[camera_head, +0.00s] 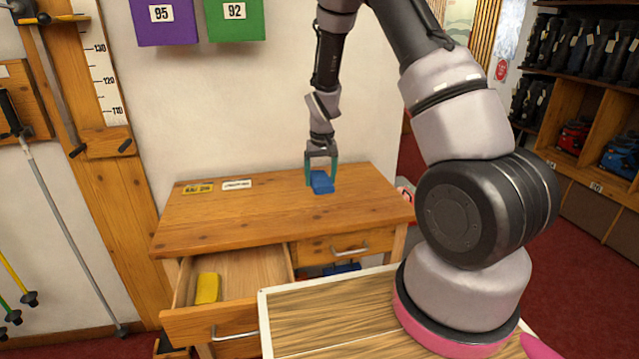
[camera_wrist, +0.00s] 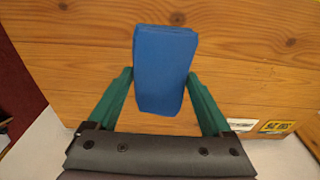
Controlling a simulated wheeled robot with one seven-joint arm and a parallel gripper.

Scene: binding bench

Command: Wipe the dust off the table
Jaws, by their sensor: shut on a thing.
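The wooden table (camera_head: 240,215) stands against the wall, and its top also fills much of the wrist view (camera_wrist: 250,75). My gripper (camera_head: 321,179) is over the right back part of the top, pointing down. Its green fingers are shut on a blue block (camera_head: 321,186), perhaps a sponge. In the wrist view the block (camera_wrist: 164,65) sits between the two fingers. It is at or just above the tabletop; I cannot tell if it touches. I can make out no clear dust on the visible wood.
A yellow sign (camera_head: 198,188) and a white label (camera_head: 237,185) lie at the table's back left. The left drawer (camera_head: 245,275) is pulled open with a yellow block (camera_head: 207,288) inside; the right drawer (camera_head: 335,248) is shut. The middle of the top is clear.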

